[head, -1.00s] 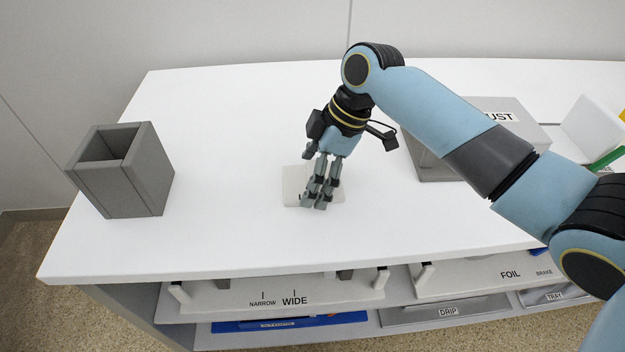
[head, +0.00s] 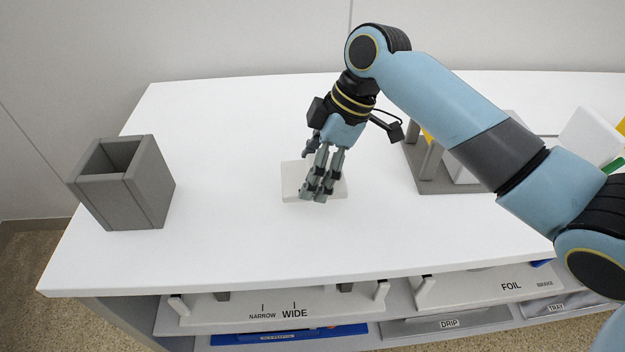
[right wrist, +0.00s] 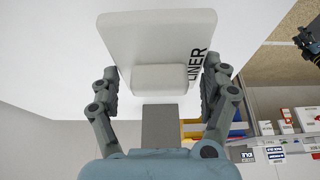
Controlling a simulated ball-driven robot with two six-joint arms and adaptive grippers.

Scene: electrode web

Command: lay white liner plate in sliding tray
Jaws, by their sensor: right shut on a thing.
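The white liner plate (head: 297,183) shows in the head view near the middle of the white bench top, partly hidden by my fingers. In the right wrist view the plate (right wrist: 150,38) bears dark lettering ending in "INER" and has a raised pale block (right wrist: 160,79). My right gripper (head: 316,194) points down over the plate and is shut on it, with its fingers (right wrist: 160,88) on both sides of the block. I cannot tell whether the plate touches the bench. A compartment labelled TRAY (head: 556,308) is below at right; I cannot tell whether it is the sliding tray.
A grey open-topped box (head: 130,190) stands at the left. A grey frame with posts (head: 430,184) stands at the right, partly behind my arm. Shelves below carry WIDE (head: 295,314), FOIL and DRIP labels. The bench between box and plate is clear.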

